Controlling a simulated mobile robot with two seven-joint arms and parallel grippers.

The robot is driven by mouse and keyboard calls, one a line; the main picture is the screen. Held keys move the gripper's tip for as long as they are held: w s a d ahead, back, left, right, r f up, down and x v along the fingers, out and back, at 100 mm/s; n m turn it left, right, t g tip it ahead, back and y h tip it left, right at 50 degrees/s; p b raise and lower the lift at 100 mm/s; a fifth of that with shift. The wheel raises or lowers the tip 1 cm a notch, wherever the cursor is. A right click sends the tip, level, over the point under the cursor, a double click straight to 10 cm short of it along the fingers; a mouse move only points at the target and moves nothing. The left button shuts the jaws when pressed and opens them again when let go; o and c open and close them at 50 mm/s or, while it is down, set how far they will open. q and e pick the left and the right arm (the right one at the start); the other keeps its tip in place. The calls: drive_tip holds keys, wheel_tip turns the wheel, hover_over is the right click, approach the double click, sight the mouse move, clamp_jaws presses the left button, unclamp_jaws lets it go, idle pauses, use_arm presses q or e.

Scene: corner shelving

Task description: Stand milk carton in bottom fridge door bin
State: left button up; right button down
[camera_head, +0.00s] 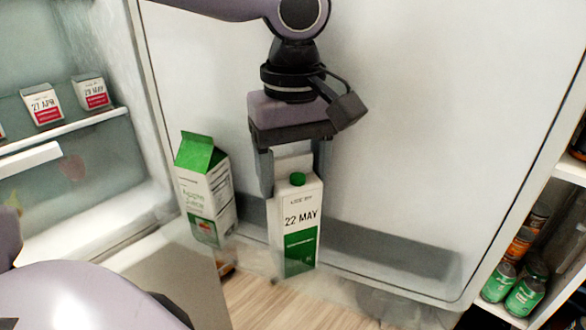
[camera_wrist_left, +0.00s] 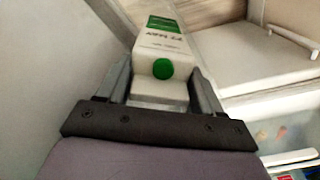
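The milk carton (camera_head: 298,220) is white and green with a green cap and the date 22 MAY. It stands about upright at the open fridge door, its lower part at the clear bottom door bin (camera_head: 250,258). I cannot tell whether its base rests on the bin floor. My left gripper (camera_head: 294,172) comes from above, its two fingers on either side of the carton's top, seemingly touching it. In the left wrist view the cap and top of the carton (camera_wrist_left: 160,88) show between the fingers (camera_wrist_left: 161,80). My right gripper is not in view.
A green-topped apple juice carton (camera_head: 205,190) stands tilted in the picture, just left of the milk carton. Small dated cartons (camera_head: 92,92) sit on a fridge shelf at left. Cans (camera_head: 524,296) stand on a shelf at right. The bin's right part looks clear.

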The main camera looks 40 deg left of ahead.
use_arm(q)
drive_tip(key=o, duration=0.4)
drive_tip(key=shift+c, duration=0.2)
drive_tip(key=shift+r, duration=0.1)
drive_tip(key=shift+r+p, duration=0.3)
drive_tip(key=shift+r, duration=0.1)
wheel_tip(320, 180, up, 11)
drive_tip(key=shift+f+p, duration=0.15)
drive_tip(key=shift+p, duration=0.8)
drive_tip(key=shift+r, duration=0.35)
